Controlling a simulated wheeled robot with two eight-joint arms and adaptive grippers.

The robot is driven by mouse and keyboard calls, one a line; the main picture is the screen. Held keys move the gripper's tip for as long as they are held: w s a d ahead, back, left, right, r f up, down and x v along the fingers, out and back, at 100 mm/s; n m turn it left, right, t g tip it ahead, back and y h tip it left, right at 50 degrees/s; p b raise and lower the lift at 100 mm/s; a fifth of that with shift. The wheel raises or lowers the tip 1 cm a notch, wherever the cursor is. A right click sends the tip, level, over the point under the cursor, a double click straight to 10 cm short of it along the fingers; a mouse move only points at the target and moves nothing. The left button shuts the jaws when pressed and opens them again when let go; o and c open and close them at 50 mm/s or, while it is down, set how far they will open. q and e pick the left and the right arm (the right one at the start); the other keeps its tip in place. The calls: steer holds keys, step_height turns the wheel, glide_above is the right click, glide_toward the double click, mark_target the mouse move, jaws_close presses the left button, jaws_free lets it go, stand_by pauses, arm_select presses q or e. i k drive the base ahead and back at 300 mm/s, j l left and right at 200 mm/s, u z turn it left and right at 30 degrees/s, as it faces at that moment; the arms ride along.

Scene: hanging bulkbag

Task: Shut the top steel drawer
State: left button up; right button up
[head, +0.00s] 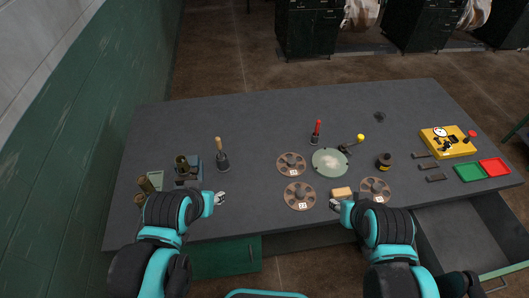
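The steel drawer (465,238) stands pulled out from under the right end of the bench, with its grey inside showing and looking empty. Its green front edge (503,271) is at the lower right, partly cut off by the frame. My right gripper (335,205) is at the bench's front edge, beside a small tan block, left of the drawer and apart from it. My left gripper (221,198) is over the front left of the bench, far from the drawer. Both grippers are too small to tell open from shut. My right arm's dark links hide part of the drawer's near left side.
The dark bench top (260,125) holds several brown discs (299,196), a pale green round plate (330,161), the tan block (341,193), a yellow box (447,142), and green and red trays (470,173). A green cabinet (225,259) is under the bench's left side. The back is mostly clear.

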mark_target(481, 234)
steer(key=z, duration=1.1)
steer(key=l+z, duration=0.5)
steer(key=i+l+z, duration=0.1)
steer(key=l+z, duration=0.35)
steer(key=i+l, duration=0.2)
steer(key=l, duration=0.2)
steer(key=i+l+u, duration=0.1)
steer(key=l, duration=0.25)
steer(key=i+l, duration=0.25)
steer(key=l, duration=0.15)
steer(key=u, duration=0.05)
